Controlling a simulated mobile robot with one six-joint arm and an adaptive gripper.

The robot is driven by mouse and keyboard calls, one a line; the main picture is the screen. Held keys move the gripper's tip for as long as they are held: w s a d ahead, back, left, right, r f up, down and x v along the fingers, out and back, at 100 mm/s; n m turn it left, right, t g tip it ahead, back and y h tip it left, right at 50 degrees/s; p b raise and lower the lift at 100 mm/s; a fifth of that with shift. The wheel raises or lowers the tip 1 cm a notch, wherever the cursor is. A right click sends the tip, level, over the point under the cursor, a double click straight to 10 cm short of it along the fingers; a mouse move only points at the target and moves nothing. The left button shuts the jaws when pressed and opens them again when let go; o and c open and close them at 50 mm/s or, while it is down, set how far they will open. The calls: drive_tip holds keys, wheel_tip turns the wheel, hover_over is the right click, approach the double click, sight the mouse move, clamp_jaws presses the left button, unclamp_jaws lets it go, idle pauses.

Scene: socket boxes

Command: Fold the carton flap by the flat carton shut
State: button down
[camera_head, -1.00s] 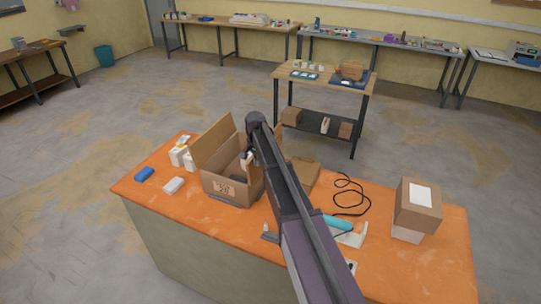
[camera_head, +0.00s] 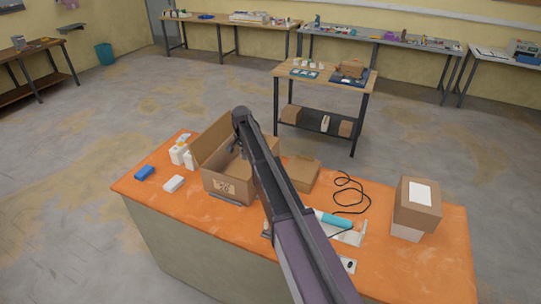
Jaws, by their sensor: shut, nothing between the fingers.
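The open carton (camera_head: 225,187) stands on the orange bench, a printed mark on its front. Its left flap (camera_head: 210,142) stands up and leans outward. The flat carton (camera_head: 303,173) lies to the right of it, past my arm. My arm crosses the open carton's right side, so the flap on that side is mostly hidden; a brown strip (camera_head: 272,144) shows just right of the arm, and I cannot tell its angle. My gripper (camera_head: 235,151) is shut and empty, over the carton's opening, small and partly hidden by my arm.
White bottles (camera_head: 181,153), a blue block (camera_head: 144,173) and a white block (camera_head: 174,183) lie to the left. A black cable (camera_head: 350,192), a cyan cylinder (camera_head: 336,221) and a stacked box (camera_head: 417,204) are to the right. The bench's front left is clear.

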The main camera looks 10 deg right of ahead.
drive_tip(key=shift+r, duration=0.15)
wheel_tip(320, 180, up, 9)
drive_tip(key=p, duration=0.9)
idle(0.5)
drive_tip(key=s+d+f+n+b, duration=0.2)
drive_tip(key=s+f+b, duration=0.4)
drive_tip(key=s, duration=0.6)
drive_tip(key=s+d+f+n+b, duration=0.2)
drive_tip(key=s+f+b, duration=0.3)
drive_tip(key=s, duration=0.6)
drive_tip(key=s+d+f+n+b, duration=0.3)
drive_tip(key=s+f+b, duration=0.3)
drive_tip(key=s, duration=0.6)
drive_tip(key=shift+s+d+f+b, duration=0.35)
drive_tip(key=shift+d+f, duration=0.15)
drive_tip(key=shift+d, duration=0.25)
drive_tip(key=shift+a, duration=0.1)
